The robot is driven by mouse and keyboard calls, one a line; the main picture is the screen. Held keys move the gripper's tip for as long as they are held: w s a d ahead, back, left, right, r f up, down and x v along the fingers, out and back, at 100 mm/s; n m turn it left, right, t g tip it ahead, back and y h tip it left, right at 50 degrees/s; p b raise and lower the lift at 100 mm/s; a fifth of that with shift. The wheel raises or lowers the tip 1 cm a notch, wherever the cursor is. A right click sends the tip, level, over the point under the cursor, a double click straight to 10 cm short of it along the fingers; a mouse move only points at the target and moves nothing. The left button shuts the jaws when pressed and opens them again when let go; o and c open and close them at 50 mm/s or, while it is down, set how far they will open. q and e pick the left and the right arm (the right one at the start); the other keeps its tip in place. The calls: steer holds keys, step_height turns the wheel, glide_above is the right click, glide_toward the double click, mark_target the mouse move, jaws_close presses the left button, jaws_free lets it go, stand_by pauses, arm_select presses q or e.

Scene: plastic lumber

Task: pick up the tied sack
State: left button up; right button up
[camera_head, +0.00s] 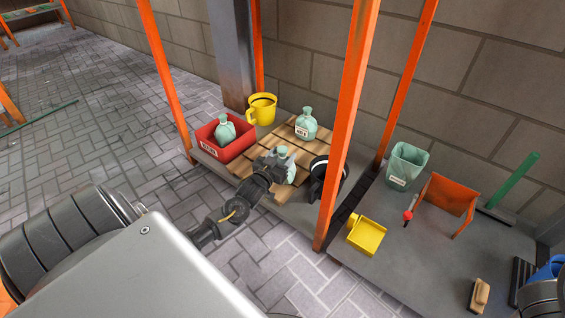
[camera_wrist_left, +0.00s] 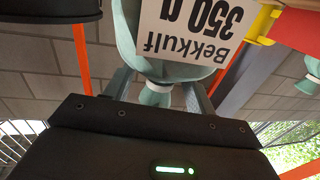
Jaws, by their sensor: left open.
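A pale green tied sack (camera_head: 291,174) with a white label stands on the wooden slatted board (camera_head: 255,183) in the head view, partly hidden by my left gripper (camera_head: 283,157). In the left wrist view the same sack (camera_wrist_left: 125,28) appears upside down, its label reading "Bekkulf 350 g". Its tied neck lies between the two fingers of my left gripper (camera_wrist_left: 158,92), which are open on either side of it. A second tied sack (camera_head: 306,126) stands farther back on the board. A third sack (camera_head: 225,134) sits in the red bin. My right gripper is not in view.
The red bin (camera_head: 237,149) and a yellow mug (camera_head: 262,109) stand left and behind. A black mug (camera_head: 315,188) stands close right of the gripper. Orange posts (camera_head: 347,125) rise around the shelf.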

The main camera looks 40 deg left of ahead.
arm_select(q)
steer(key=shift+w+a+b, duration=0.15)
steer(key=shift+w+b, duration=0.15)
steer(key=shift+w, duration=0.8)
jaws_close()
